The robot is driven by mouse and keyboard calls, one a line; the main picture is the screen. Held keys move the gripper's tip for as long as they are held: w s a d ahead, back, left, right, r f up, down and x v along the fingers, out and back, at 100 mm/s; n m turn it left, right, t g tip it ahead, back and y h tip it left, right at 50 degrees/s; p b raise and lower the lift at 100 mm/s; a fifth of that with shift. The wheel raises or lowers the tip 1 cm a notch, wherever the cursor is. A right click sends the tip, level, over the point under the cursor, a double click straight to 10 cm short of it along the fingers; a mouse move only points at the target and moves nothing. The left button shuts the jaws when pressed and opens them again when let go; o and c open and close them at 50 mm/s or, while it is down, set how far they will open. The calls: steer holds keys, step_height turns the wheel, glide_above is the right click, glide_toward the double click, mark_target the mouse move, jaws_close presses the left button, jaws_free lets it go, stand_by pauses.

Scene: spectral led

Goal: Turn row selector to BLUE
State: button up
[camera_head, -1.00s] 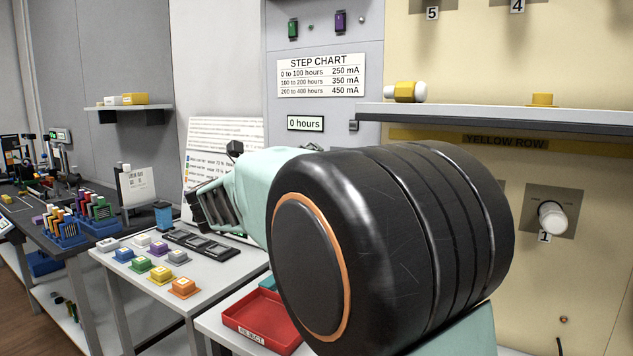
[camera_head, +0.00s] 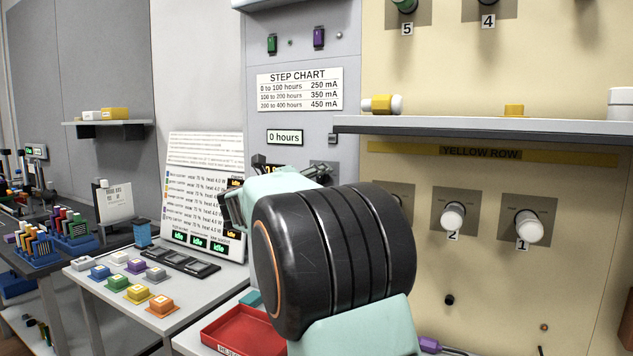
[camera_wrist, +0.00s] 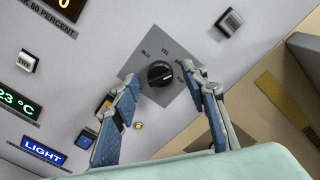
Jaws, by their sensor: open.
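The row selector is a black round knob (camera_wrist: 160,73) on a grey square plate (camera_wrist: 150,91) in the wrist view. BLU and YEL are printed beside it; a third label near the right finger is partly hidden. I cannot tell clearly which label the knob points to. My gripper (camera_wrist: 163,82) is open and empty, one blue-grey finger on each side of the knob in the picture. I see no contact.
In the head view a shelf (camera_head: 480,126) juts out at right above the yellow-row knobs (camera_head: 452,215). A red tray (camera_head: 240,330) lies below my arm.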

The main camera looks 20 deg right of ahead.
jaws_close()
stand_by(0.4)
steer(key=shift+r+n+p, duration=0.1)
steer(key=shift+n+p, duration=0.2)
steer(key=shift+p, duration=0.15)
steer(key=n+p, duration=0.9)
steer(key=shift+r, duration=0.1)
steer(key=n+p, duration=0.6)
steer(key=shift+p, duration=0.3)
steer(key=shift+f+n+p, duration=0.2)
steer(key=shift+n+p, duration=1.4)
steer(key=shift+n, duration=0.5)
